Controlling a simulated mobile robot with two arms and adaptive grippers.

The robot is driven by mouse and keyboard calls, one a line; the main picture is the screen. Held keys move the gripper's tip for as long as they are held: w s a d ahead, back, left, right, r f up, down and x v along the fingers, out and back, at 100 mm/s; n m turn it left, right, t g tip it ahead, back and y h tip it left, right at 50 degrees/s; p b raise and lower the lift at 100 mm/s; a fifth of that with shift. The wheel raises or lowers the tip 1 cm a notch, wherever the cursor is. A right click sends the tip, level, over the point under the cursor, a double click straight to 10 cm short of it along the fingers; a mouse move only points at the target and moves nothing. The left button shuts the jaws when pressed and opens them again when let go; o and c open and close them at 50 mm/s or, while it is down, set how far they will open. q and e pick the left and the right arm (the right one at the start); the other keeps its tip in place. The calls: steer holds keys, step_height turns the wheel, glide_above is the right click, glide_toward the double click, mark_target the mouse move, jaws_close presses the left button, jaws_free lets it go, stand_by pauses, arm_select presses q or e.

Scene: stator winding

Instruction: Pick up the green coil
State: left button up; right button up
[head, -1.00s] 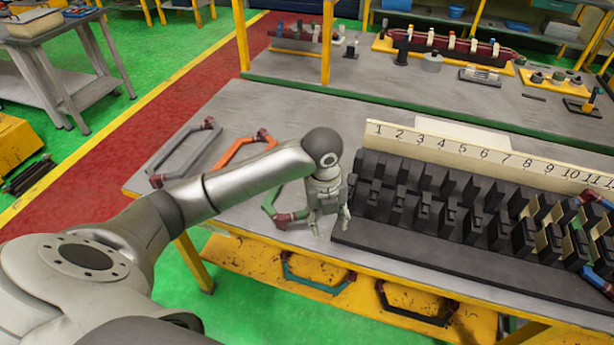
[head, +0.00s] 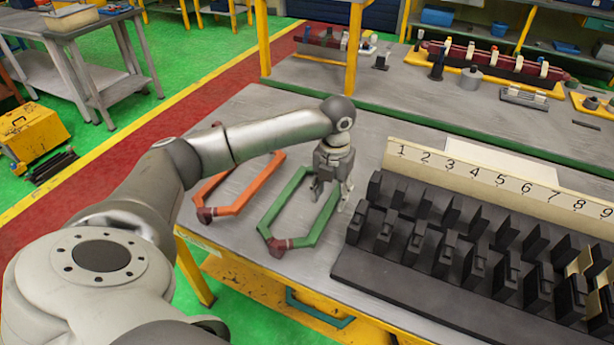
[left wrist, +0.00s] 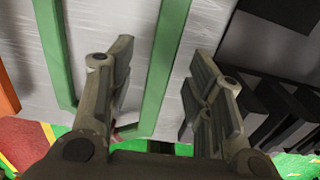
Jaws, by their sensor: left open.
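The green coil (head: 267,215) lies flat on the grey table as a long hexagonal loop with dark red end pieces. My left gripper (head: 330,195) is open and above the coil's far right side, pointing down. In the left wrist view the open fingers (left wrist: 155,95) have one long green side of the coil (left wrist: 167,60) between them. The coil's other long side (left wrist: 55,50) shows left of the fingers. I cannot tell the exact height of the fingertips over the table. The coil's far end is hidden behind the gripper. My right gripper is not in view.
An orange coil (head: 240,196) lies just left of the green one. The black slotted stator block (head: 400,290) stands close on the right, with a numbered strip (head: 470,172) behind it. A shelf with parts is at the back. Another coil (head: 320,312) lies on the lower shelf.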

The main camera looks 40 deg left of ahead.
mark_target(330, 205)
arm_select(q)
steer(key=f, duration=0.2)
steer(key=f+p, duration=0.1)
steer(key=shift+s+d+f, duration=0.15)
steer(key=shift+s+f, duration=0.05)
steer(key=shift+f, duration=0.7)
steer(key=shift+c, duration=0.8)
steer(key=c, duration=0.7)
jaws_close()
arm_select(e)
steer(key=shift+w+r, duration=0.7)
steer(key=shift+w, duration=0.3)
arm_select(q)
steer(key=shift+w, duration=0.1)
